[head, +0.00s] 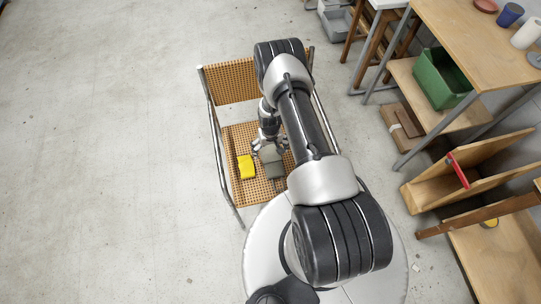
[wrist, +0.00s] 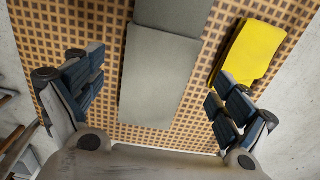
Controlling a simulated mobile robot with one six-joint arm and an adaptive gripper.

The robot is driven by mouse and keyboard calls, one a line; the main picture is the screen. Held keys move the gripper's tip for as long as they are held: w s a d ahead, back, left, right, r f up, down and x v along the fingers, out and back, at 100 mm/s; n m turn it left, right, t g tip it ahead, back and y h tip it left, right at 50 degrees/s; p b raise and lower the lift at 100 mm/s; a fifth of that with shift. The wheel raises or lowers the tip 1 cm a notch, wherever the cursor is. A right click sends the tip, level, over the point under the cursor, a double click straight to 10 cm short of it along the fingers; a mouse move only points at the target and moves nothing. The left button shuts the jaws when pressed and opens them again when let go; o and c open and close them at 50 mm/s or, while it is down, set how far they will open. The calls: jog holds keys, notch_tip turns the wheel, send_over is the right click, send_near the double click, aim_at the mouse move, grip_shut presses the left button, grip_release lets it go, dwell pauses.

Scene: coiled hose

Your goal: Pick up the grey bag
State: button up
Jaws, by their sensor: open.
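The grey bag (wrist: 158,85) lies flat on the woven seat of a chair, a larger panel with a darker part at the top edge of the wrist view. In the head view the grey bag (head: 274,169) shows partly beneath my gripper (head: 269,147). My gripper (wrist: 157,90) is open in the wrist view, with one finger on each side of the bag and bare weave between the bag and each finger. I cannot tell how far the fingertips are above the seat.
A yellow folded item (wrist: 248,52) lies on the seat right of the bag, close to my right finger; it also shows in the head view (head: 246,167). The woven chair (head: 238,190) has a metal frame. A workbench (head: 480,45) with a green crate (head: 440,80) stands right. Floor at left is clear.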

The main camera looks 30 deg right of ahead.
aim_at(271, 154)
notch_tip(271, 154, down, 4)
jog(key=shift+s+r+b, duration=0.1)
jog(key=shift+s+b, duration=0.05)
jog(key=shift+b, duration=0.55)
jog(key=shift+r, duration=0.1)
jog(key=shift+c, duration=0.5)
jog(key=c, duration=1.1)
jog(key=shift+r, duration=0.15)
